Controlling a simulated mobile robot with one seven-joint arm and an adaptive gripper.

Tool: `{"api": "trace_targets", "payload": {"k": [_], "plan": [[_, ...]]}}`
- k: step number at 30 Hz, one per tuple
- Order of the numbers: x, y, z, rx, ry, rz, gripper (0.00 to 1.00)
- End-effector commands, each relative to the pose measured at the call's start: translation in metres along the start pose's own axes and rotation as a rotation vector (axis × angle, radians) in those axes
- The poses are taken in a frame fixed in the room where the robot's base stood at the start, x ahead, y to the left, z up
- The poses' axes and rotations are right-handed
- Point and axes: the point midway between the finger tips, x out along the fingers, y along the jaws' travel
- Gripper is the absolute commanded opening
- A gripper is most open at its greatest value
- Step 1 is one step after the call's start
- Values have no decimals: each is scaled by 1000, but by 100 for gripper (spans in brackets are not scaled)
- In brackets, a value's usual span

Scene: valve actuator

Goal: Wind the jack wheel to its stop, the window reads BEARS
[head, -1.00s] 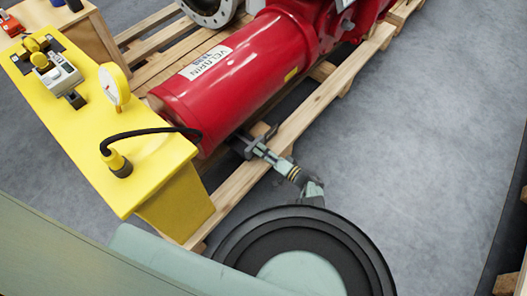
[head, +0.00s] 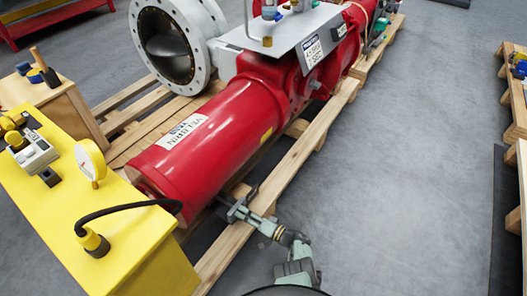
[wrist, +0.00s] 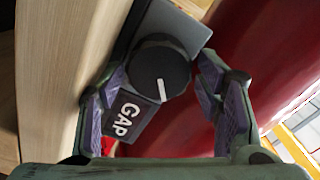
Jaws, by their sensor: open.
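In the wrist view a round black knob-like wheel (wrist: 160,68) with a white pointer line sits on a dark grey block (wrist: 181,24). My gripper (wrist: 161,77) is open, with one finger on each side of the wheel. I cannot tell whether the fingers touch it. In the head view my gripper (head: 232,208) is low beside the near end of the red actuator cylinder (head: 205,138); the wheel is not discernible there.
A wooden pallet (head: 290,163) carries the red actuator and a flanged valve (head: 165,45). A yellow bench (head: 55,205) with a gauge (head: 90,160) and a black hose (head: 130,205) stands at left. The floor (head: 410,150) to the right is clear.

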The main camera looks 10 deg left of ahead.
Motion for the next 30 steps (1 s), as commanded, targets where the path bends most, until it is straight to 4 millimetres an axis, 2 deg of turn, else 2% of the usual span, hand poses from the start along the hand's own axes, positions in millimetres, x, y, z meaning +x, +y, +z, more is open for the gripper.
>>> {"api": "trace_targets", "payload": {"k": [5, 25, 30], "plan": [[-1, 0, 1, -182, 2, 3, 66], [0, -5, 4, -1187, 1, 1, 66], [-37, -5, 2, -1190, 2, 8, 66]]}}
